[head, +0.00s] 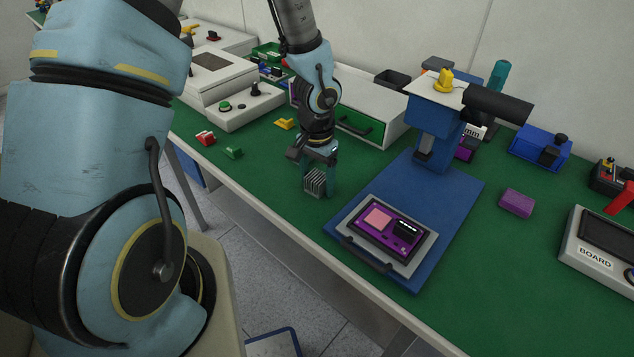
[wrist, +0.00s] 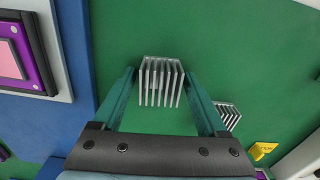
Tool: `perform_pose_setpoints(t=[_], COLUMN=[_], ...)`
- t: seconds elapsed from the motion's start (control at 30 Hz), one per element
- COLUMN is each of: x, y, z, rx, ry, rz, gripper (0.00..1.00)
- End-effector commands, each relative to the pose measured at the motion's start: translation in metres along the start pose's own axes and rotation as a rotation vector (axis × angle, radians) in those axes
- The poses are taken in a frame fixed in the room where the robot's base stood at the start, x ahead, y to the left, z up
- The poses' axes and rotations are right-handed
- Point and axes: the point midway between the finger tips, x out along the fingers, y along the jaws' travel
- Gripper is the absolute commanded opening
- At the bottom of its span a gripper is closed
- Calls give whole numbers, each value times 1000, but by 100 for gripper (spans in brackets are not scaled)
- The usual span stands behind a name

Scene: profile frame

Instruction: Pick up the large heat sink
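The large heat sink (wrist: 161,80) is a grey finned block on the green bench top. In the head view the heat sink (head: 314,183) shows under my gripper (head: 318,170), near the bench's front edge. My gripper (wrist: 159,72) points down with its teal fingers on either side of the heat sink. The fingers look open, with a thin green gap at the left finger and the right fingertip very close to the block. A second, smaller-looking finned heat sink (wrist: 229,115) lies outside the right finger, partly hidden by it.
A blue press base (head: 425,215) with a purple board (head: 388,228) in a grey holder stands just right of my gripper. A white drawer box (head: 365,105) is behind. Yellow (head: 285,123), green (head: 233,153) and red (head: 205,138) small parts lie to the left.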

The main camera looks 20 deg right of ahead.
Motion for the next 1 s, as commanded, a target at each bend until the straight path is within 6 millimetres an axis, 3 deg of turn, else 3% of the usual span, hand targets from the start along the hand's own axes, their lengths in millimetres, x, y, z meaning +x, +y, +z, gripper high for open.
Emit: perform_pose_setpoints(t=[0.07,0.63,1.0], x=[0,0,-5], y=[0,0,-1], z=[0,0,-1], rx=[0,0,-3], ry=[0,0,2], rz=[0,0,0], gripper=[65,1,0])
